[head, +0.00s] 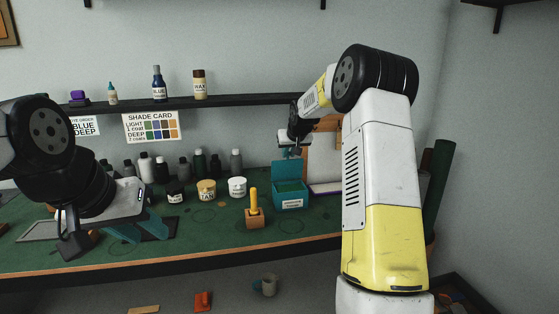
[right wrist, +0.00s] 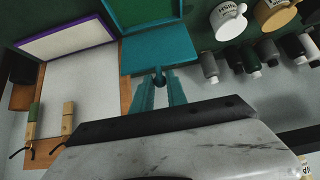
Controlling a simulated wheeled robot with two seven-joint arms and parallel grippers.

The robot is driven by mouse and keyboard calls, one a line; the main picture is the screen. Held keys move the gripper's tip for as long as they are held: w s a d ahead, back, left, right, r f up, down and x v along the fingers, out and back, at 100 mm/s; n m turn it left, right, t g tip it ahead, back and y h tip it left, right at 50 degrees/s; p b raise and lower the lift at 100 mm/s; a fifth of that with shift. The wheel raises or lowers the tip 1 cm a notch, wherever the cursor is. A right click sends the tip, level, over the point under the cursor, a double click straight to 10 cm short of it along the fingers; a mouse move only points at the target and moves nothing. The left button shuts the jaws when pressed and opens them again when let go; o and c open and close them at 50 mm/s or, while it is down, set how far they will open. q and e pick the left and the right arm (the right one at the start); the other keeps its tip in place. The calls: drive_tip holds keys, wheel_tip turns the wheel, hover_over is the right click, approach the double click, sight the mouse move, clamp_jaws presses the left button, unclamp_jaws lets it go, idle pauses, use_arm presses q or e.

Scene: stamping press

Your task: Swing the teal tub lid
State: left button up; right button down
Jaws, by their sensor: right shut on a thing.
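The teal tub (head: 290,202) stands on the green bench top with a pale label on its front. Its lid (head: 286,169) stands raised at the tub's back edge; in the right wrist view the lid (right wrist: 158,56) is a flat teal panel with a small dark knob (right wrist: 159,78). My right gripper (right wrist: 160,83) is shut on that knob; in the head view its fingers (head: 292,152) are small and partly hidden. My left gripper (head: 143,232) is over the bench at left, its teal fingers apart and empty.
A yellow-handled tool in a wooden block (head: 254,212) stands left of the tub. A purple-edged white screen frame (right wrist: 68,39) is near the tub. A shelf (head: 200,102) runs above.

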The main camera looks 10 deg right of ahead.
sight(292, 161)
drive_tip(key=shift+s+f, duration=0.15)
drive_tip(key=shift+s, duration=0.5)
drive_tip(key=shift+s+d+f, duration=0.1)
drive_tip(key=shift+s+f, duration=0.25)
drive_tip(key=shift+s, duration=0.5)
drive_tip(key=shift+s+f, duration=0.35)
drive_tip(key=shift+s, duration=0.45)
drive_tip(key=shift+s+f, duration=0.1)
drive_tip(key=shift+s+f, duration=0.5)
drive_tip(key=shift+s, duration=0.2)
drive_tip(key=shift+s+f, duration=0.5)
drive_tip(key=shift+s, duration=0.15)
